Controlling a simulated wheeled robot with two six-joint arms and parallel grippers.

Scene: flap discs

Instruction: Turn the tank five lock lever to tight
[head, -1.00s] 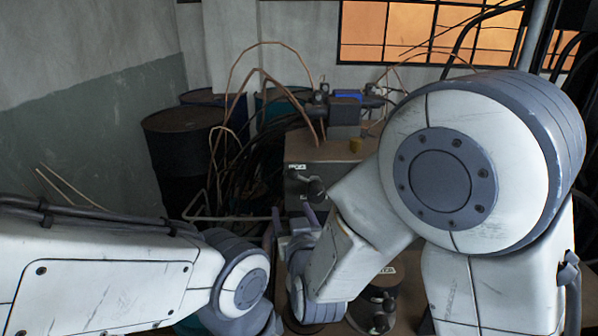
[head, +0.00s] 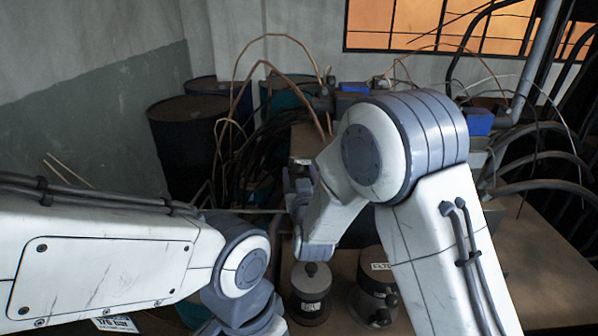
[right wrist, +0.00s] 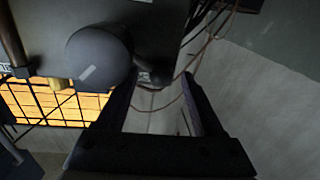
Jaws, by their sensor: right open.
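In the right wrist view a dark round hub (right wrist: 98,58) with a short pale mark sits on a grey box face (right wrist: 50,30). A dark lever arm (right wrist: 150,66) reaches from it toward the space between my right fingertips. My right gripper (right wrist: 162,80) is open; I cannot tell whether it touches the lever. In the head view my right gripper (head: 301,180) is at the front of the box (head: 303,140), and my arm covers the lever and most of the box's label. Whether this is tank five cannot be read. My left gripper is below the picture.
Two dark canisters, one with a knob (head: 311,293) and one labelled (head: 375,290), stand on the brown bench (head: 540,250) below my right arm. Dark drums (head: 185,140), hoses and thin bent rods stand behind. Thick pipes (head: 540,165) run at the right.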

